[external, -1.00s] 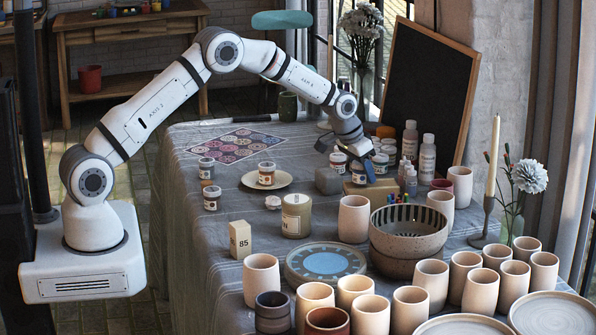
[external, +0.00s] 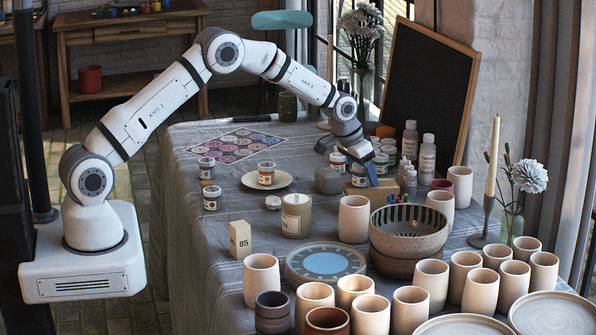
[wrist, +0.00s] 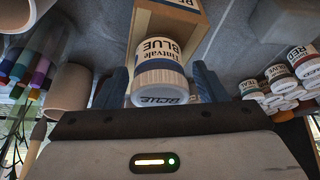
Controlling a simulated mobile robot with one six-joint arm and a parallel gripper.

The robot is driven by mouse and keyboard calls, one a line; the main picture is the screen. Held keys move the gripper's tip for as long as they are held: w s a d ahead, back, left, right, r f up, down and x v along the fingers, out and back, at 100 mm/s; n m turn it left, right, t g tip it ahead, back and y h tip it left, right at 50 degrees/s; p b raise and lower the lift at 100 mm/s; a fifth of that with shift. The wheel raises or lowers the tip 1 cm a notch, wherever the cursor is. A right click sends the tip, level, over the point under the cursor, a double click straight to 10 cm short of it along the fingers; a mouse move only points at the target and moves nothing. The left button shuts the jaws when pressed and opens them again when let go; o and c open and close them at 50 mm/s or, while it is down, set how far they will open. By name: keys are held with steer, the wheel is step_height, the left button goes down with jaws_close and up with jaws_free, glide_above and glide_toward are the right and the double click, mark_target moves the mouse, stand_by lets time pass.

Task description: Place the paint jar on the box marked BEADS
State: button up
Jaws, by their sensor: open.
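The paint jar (wrist: 160,67) is a small white jar with a blue band, labelled Tintvale BLUE. It rests on a light wooden box (wrist: 172,20) whose lettering is cut off at the frame's top edge. My gripper (wrist: 160,82) is open, with one blue-grey finger on each side of the jar and narrow gaps between. In the external view my gripper (external: 362,174) is low over the wooden box (external: 372,190), and the jar (external: 359,174) shows beside a finger.
Several paint jars (external: 381,160) stand just behind the box. A grey block (external: 328,181) is to its left, marker pens (external: 409,183) to its right. A clay cup (external: 354,219) and a bowl (external: 408,232) stand in front.

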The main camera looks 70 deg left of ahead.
steer(key=s+d+r+b, duration=0.1)
steer(key=s+d+r, duration=0.2)
steer(key=s+r, duration=0.4)
steer(key=s+d+r, duration=0.3)
steer(key=s+r, duration=0.1)
steer(key=r, duration=0.6)
steer(key=s+d+r+m, duration=0.1)
steer(key=s+d+r, duration=0.1)
steer(key=s+d, duration=0.3)
steer(key=s+d+r, duration=0.2)
steer(key=s, duration=0.5)
steer(key=s+d+f, duration=0.1)
steer(key=s+d, duration=0.2)
steer(key=s, duration=0.9)
steer(key=s+d+f+m+g+h, duration=0.1)
steer(key=s+d, duration=0.2)
steer(key=s, duration=0.8)
steer(key=shift+s+d+f+m+g, duration=0.3)
steer(key=shift+s+f, duration=0.05)
steer(key=shift+s, duration=0.05)
